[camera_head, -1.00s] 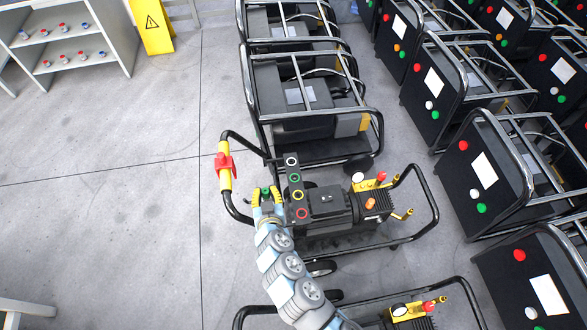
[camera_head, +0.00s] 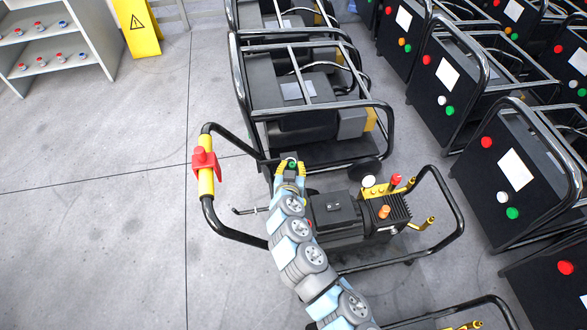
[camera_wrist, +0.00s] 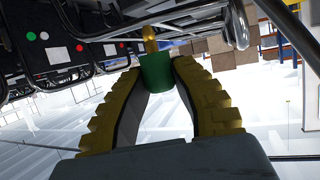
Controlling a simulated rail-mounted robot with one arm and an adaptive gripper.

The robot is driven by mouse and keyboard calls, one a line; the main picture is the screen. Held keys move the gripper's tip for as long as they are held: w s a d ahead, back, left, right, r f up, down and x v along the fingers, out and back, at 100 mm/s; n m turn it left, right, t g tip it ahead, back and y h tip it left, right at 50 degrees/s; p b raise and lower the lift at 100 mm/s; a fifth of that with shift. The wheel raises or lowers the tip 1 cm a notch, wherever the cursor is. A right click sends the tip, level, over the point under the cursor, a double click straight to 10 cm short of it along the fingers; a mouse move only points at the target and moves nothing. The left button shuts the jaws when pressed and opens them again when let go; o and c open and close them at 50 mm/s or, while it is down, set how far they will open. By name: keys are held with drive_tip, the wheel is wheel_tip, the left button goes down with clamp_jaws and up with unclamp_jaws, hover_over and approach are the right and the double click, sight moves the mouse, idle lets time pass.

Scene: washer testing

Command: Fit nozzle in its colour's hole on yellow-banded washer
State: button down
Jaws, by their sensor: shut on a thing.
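The washer (camera_head: 335,212) stands in the middle of the head view, with a yellow band on its handle (camera_head: 206,180) and a red lever on it. My gripper (camera_head: 290,168) is shut on the green nozzle (camera_head: 292,163), over the far end of the washer's dark hole panel (camera_head: 289,156). My fingers and arm hide nearly all of the panel and its coloured rings. In the wrist view the green nozzle (camera_wrist: 156,72) sits between both yellow fingertips, its brass tip (camera_wrist: 149,40) pointing away from my palm. I cannot tell whether the tip touches the panel.
Other framed washers (camera_head: 305,105) stand just behind. Black machines with coloured buttons (camera_head: 510,180) line the right side. A shelf (camera_head: 50,50) with small nozzles and a yellow warning sign (camera_head: 137,28) are at the back left. The floor at left is clear.

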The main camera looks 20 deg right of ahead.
drive_tip(key=shift+w+d+f+h+b, duration=0.3)
drive_tip(key=shift+w+d+f+b, duration=0.2)
drive_tip(key=shift+w+d+f, duration=0.1)
drive_tip(key=shift+s+f, duration=0.1)
